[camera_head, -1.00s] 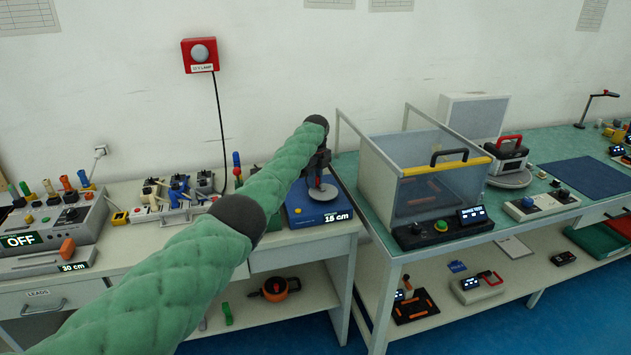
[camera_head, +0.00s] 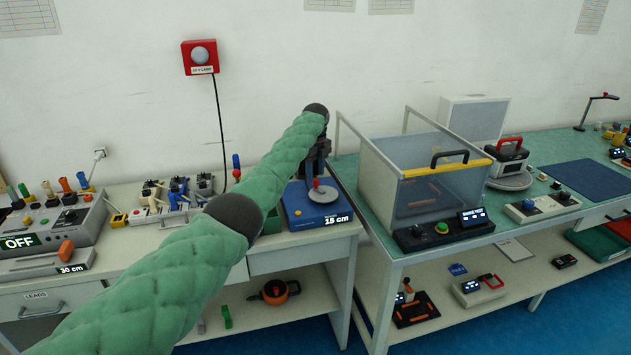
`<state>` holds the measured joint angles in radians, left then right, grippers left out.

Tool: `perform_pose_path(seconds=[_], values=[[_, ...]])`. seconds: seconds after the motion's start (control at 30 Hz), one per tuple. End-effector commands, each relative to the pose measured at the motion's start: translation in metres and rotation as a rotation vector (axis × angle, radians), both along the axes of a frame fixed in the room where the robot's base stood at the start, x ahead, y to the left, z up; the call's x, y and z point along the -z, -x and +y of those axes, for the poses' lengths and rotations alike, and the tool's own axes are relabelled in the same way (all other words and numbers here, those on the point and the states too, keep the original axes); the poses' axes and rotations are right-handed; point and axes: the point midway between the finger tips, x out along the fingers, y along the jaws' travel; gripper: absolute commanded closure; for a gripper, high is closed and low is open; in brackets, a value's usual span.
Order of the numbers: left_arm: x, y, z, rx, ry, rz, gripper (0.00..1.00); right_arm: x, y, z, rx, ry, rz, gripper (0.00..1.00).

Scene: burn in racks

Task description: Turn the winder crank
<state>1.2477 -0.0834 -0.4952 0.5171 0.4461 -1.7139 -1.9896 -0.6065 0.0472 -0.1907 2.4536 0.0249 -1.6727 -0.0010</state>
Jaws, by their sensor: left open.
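The winder is a blue box (camera_head: 298,213) with a display reading 15 cm, at the right end of the white bench. On its top is a grey disc (camera_head: 325,195) with a small red knob (camera_head: 316,183), which looks like the crank. My left arm, in a green quilted sleeve, reaches in from the lower left and hides part of the winder. My left gripper (camera_head: 311,178) points down just above the disc, by the red knob. It is open. I cannot tell whether a finger touches the knob. My right gripper is not in view.
A clear-walled chamber (camera_head: 437,192) with a yellow-edged front stands on the green bench to the right, close to my left forearm's end. Left on the white bench are several coloured plugs and a device reading OFF (camera_head: 40,240). A red lamp box (camera_head: 200,57) hangs on the wall.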

Motion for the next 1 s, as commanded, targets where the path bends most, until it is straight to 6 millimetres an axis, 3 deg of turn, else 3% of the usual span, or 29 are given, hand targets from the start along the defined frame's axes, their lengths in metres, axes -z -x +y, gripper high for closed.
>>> perform_pose_path(seconds=[0.3,0.73,1.0], values=[[-0.033,0.0,0.0,-0.001,0.0,0.0,0.58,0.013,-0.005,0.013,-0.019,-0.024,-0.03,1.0],[-0.036,0.0,0.001,-0.023,0.0,0.0,0.58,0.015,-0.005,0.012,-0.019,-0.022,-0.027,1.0],[-0.036,-0.002,0.001,-0.35,0.001,-0.011,0.58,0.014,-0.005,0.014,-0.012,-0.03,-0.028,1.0]])
